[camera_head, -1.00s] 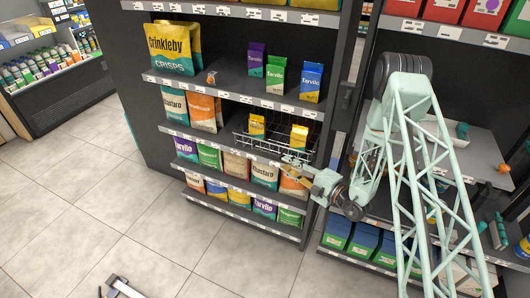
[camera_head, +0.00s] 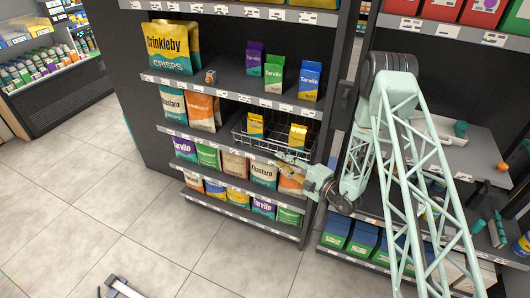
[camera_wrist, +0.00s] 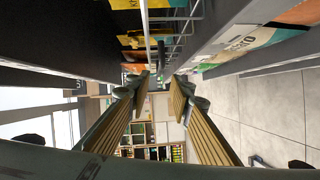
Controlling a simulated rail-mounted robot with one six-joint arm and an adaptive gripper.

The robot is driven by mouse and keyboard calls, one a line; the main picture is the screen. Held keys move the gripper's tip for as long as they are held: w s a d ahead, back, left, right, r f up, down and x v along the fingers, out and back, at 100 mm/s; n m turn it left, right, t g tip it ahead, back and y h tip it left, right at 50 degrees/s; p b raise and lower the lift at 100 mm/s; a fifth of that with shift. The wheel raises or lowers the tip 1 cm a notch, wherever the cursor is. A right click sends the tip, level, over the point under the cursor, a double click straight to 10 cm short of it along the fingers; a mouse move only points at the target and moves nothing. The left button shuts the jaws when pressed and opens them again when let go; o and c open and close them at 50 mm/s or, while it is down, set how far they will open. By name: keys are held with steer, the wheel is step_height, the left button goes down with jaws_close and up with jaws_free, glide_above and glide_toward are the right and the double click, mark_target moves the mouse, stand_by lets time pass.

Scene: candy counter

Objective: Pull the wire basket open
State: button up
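The wire basket (camera_head: 275,147) sits in a middle shelf bay of the rack and holds two small yellow packs (camera_head: 255,128). My gripper (camera_head: 280,157) is at the basket's front, low and near its right half. In the wrist view, my gripper (camera_wrist: 159,80) has its two ribbed fingers apart. Thin basket wires (camera_wrist: 147,30) run just beyond and above the fingertips. A short dark bar shows close to the tips; I cannot tell whether the fingers touch it. In the head view, the fingertips are too small to show contact.
Crisp bags (camera_head: 170,48) and upright packs (camera_head: 273,74) stand on the shelf above. More bags (camera_head: 264,173) fill the shelves below. A dark upright stands right of the basket.

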mark_target(268, 152)
steer(key=shift+b+x, duration=0.4)
steer(key=shift+x, duration=4.8)
steer(key=shift+c, duration=0.5)
jaws_close()
